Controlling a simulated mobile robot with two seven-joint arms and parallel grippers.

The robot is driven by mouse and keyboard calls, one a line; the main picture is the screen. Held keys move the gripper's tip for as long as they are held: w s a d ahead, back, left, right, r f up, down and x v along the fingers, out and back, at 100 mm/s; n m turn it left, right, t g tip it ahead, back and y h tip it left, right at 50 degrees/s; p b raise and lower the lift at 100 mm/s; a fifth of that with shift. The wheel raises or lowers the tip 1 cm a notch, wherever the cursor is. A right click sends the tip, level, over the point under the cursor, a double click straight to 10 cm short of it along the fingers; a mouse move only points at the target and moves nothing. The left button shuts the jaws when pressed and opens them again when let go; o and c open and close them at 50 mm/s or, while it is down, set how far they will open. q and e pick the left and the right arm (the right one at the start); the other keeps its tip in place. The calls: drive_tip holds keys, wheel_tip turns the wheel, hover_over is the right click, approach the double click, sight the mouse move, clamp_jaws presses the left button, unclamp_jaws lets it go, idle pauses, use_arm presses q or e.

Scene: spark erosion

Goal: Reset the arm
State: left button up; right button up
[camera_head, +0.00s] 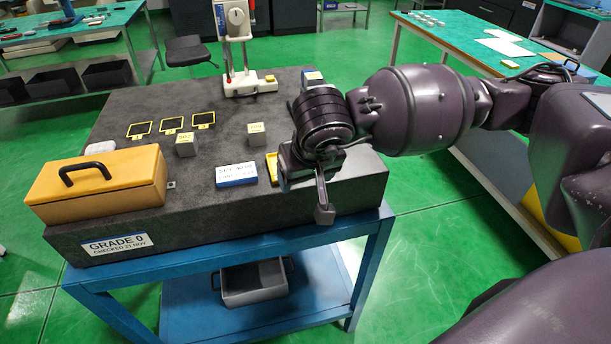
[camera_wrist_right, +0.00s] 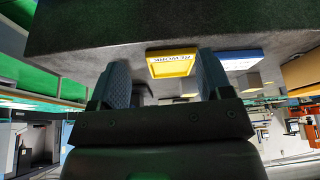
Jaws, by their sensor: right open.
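My right arm reaches in from the right in the head view. Its gripper (camera_head: 306,196) is above the front right part of the dark granite slab (camera_head: 110,225). In the right wrist view the two fingers (camera_wrist_right: 163,66) stand wide apart with nothing held between them. A yellow tray labelled REWORK (camera_wrist_right: 171,64) shows beyond the gap between the fingers. In the head view this yellow tray (camera_head: 272,168) is partly hidden behind my gripper. My left gripper is not in view.
On the slab are a blue-and-white labelled box (camera_head: 236,175), two small grey blocks (camera_head: 186,146) (camera_head: 257,135), a yellow case with a black handle (camera_head: 100,188), several yellow-framed dark squares (camera_head: 171,124) and a white stand (camera_head: 236,60). A blue cart frame (camera_head: 230,262) carries the slab.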

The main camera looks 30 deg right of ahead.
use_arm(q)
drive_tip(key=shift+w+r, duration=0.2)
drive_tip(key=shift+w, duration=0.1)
